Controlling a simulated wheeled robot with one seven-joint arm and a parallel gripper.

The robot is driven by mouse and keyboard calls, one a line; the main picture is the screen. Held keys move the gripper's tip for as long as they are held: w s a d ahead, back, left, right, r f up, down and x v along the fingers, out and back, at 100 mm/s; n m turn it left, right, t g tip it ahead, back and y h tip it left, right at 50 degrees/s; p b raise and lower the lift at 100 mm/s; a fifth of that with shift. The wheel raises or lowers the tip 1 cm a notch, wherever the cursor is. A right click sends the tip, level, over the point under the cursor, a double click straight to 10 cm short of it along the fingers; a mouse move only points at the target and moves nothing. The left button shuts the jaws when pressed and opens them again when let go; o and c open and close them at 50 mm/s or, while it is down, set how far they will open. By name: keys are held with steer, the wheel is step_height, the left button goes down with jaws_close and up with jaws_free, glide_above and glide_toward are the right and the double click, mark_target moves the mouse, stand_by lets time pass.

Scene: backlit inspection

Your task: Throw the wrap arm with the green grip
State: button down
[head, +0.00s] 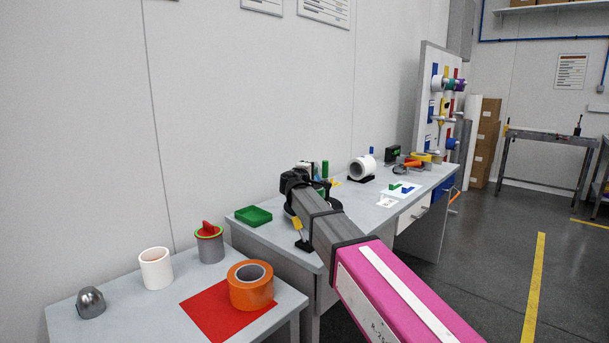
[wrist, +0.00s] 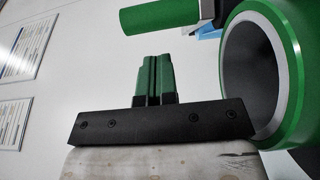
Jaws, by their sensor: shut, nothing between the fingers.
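My gripper (wrist: 153,58) shows in the wrist view with its two green fingers shut together and empty. A bright green grip (wrist: 160,16) lies across the top of that view, beyond the fingertips and apart from them. It joins a dark piece at its right end. A large green ring (wrist: 290,60) with a white inner rim and dark hollow fills the right side. In the head view an upright green grip (head: 325,169) stands on the long bench, just beyond the black end of my arm. My arm hides the lower part of the wrap arm and my fingers there.
A green tray (head: 253,215) is left of my arm. An orange tape roll (head: 250,285) sits on a red mat (head: 205,312) on the nearer table.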

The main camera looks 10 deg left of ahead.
steer(key=shift+w+d, duration=0.3)
steer(key=shift+d, duration=0.2)
steer(key=shift+w+d, duration=0.25)
steer(key=shift+d, duration=0.25)
steer(key=d, duration=0.2)
steer(key=w+d, duration=0.2)
steer(key=d, duration=0.1)
steer(key=shift+d, duration=0.3)
steer(key=shift+s, duration=0.1)
